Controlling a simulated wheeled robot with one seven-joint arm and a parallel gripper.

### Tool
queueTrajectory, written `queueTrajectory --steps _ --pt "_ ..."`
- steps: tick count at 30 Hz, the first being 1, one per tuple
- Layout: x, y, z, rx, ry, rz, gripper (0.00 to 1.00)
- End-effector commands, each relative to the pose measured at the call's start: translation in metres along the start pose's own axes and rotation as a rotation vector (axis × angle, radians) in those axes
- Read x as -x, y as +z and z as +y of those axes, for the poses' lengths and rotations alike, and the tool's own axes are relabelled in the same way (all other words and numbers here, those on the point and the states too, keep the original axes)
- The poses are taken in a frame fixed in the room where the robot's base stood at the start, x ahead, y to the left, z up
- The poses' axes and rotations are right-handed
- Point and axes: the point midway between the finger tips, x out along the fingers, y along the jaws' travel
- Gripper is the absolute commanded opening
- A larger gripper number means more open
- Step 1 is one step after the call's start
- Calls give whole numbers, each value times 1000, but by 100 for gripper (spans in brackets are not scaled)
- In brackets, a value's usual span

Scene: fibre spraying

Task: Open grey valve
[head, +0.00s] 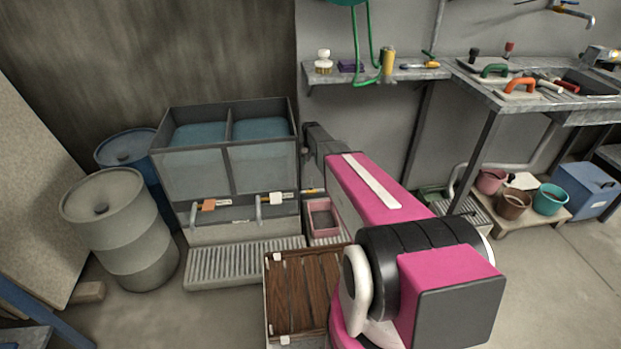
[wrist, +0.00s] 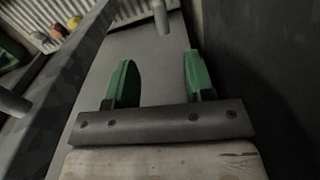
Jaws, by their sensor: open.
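A pale grey-white valve handle (head: 277,198) sits at the right of the tank's lower front, above a curved outlet pipe (head: 259,217). An orange valve handle (head: 208,205) sits to its left, above another pipe. I cannot surely tell either handle in the wrist view. There, my gripper (wrist: 160,80) is open, its two green fingertips apart with nothing between them. A grey pipe end (wrist: 161,17) shows beyond the fingertips, near the top. Another grey round end (wrist: 12,102) is at the left edge. My gripper is hidden in the head view, where my pink arm reaches toward the tank's right side.
The two-part tank (head: 223,150) holds bluish liquid, with a ribbed grate (head: 243,264) before it. A grey barrel (head: 118,227) and blue barrel (head: 125,148) stand left. A pink tray (head: 322,217) lies right of the tank. A wooden-topped box (head: 303,290) is in front.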

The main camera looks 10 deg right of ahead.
Motion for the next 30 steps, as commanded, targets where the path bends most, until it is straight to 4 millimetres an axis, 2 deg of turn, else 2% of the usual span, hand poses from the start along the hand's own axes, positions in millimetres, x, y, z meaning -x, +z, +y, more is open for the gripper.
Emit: queueTrajectory --steps 2,7,11,24,30 --pt "-5 -9 -1 -3 0 0 49" --pt "-11 -9 -1 -4 0 -1 49" --pt "-23 -9 -1 -3 0 -2 49" --pt "-96 -10 -1 -3 0 -2 49" --pt "-112 -9 -1 -3 0 0 49"
